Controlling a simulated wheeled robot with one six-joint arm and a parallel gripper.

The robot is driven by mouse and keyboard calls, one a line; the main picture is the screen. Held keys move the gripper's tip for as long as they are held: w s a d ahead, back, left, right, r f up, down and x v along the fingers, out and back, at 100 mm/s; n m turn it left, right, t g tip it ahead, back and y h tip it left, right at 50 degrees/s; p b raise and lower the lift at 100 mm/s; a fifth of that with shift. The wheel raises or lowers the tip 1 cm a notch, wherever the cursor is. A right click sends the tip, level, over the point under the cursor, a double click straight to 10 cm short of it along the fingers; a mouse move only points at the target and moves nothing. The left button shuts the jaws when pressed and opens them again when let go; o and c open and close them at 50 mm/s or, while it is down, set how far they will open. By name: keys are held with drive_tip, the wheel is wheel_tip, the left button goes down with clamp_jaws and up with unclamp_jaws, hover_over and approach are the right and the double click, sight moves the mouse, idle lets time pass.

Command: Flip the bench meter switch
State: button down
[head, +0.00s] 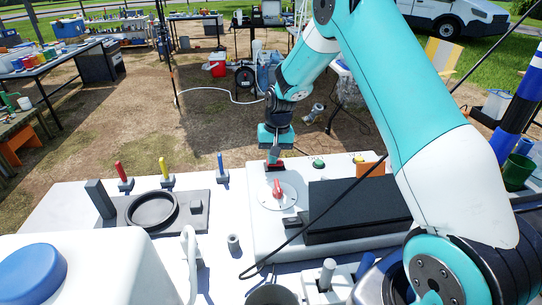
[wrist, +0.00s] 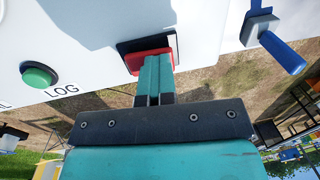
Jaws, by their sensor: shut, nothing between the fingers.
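The bench meter is a white box (head: 262,236) on the white bench. Its red switch, in a dark frame, shows in the wrist view (wrist: 133,62) and at the box's far edge in the head view (head: 280,167). My gripper (head: 274,160) points down at this switch. In the wrist view my teal fingers (wrist: 159,62) are shut together, with nothing between them. Their tips overlap the red rocker and hide part of it; I cannot tell whether they press on it. The switch's position is not clear.
A green LOG button (wrist: 39,74) lies beside the switch. A red rotary knob (head: 277,188) and a black pad (head: 350,205) are nearer on the box. Red (head: 122,172), yellow (head: 165,172) and blue (head: 221,168) handles stand to the left. A black cable crosses the box.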

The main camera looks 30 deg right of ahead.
sight(279, 162)
drive_tip(key=shift+s+d+f, duration=0.25)
drive_tip(key=shift+s+d, duration=0.15)
drive_tip(key=shift+d, duration=0.25)
drive_tip(key=r+p, duration=0.4)
drive_tip(key=r, duration=0.1)
drive_tip(key=shift+d, duration=0.2)
wheel_tip(279, 162, up, 9)
drive_tip(key=d+b, duration=0.1)
drive_tip(key=b, duration=0.1)
drive_tip(key=shift+s+r+b, duration=0.15)
drive_tip(key=shift+s+b, duration=0.05)
drive_tip(key=shift+b, duration=0.15)
drive_tip(key=p, duration=0.4)
drive_tip(key=r+p, duration=0.1)
drive_tip(key=p, duration=0.3)
drive_tip(key=shift+w+y+p, duration=0.2)
drive_tip(key=shift+y+p, duration=0.1)
drive_tip(key=shift+p, duration=0.1)
drive_tip(key=shift+f+p, duration=0.2)
drive_tip(key=shift+p, duration=0.5)
